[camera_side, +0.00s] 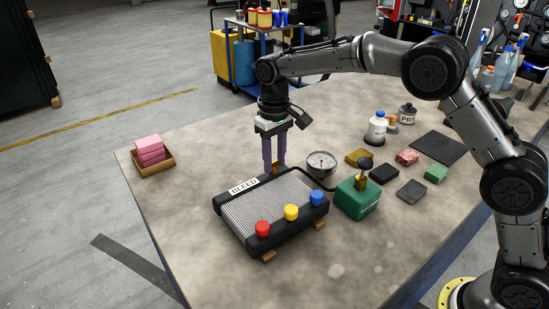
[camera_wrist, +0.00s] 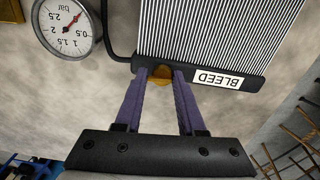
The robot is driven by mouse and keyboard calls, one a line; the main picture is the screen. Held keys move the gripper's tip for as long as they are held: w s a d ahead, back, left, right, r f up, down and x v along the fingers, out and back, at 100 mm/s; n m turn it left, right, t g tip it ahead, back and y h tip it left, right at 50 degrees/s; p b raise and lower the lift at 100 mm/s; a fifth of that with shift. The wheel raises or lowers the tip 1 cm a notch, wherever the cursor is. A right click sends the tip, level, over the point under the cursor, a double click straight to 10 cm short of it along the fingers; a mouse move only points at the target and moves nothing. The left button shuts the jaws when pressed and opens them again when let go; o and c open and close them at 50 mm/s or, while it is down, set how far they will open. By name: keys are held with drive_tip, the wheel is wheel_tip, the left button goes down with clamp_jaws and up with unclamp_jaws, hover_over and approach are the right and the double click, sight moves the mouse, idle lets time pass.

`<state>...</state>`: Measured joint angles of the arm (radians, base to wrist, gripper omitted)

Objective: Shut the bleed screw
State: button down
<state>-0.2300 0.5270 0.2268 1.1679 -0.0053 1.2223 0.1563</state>
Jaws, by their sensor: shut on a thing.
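A ribbed radiator (camera_side: 270,208) with black end tanks lies on the workbench in the side view. Its far tank carries a white BLEED label (camera_side: 244,186). My gripper (camera_side: 274,169) points straight down at that tank, just right of the label. In the wrist view, my purple fingers (camera_wrist: 160,78) are closed around the brass bleed screw (camera_wrist: 161,73) at the tank's edge. The fingers hide most of the screw, so its turn position cannot be told. A round pressure gauge (camera_side: 321,164) stands beside the radiator and also shows in the wrist view (camera_wrist: 64,26).
Red, yellow and blue caps (camera_side: 291,212) stand on the radiator's near tank. A green pump box (camera_side: 357,198) sits to its right, with a black hose nearby. Pink blocks in a tray (camera_side: 154,160) are at the far left. Bottles and small blocks crowd the right; bench left of the radiator is clear.

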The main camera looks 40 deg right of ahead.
sight(273, 163)
drive_tip(key=shift+a+r+m, duration=0.1)
drive_tip(key=shift+a+m, duration=0.2)
drive_tip(key=shift+m, duration=0.2)
drive_tip(key=c, duration=0.7)
unclamp_jaws()
drive_tip(key=shift+o, duration=0.5)
drive_tip(key=shift+d, duration=0.1)
wheel_tip(273, 163, up, 14)
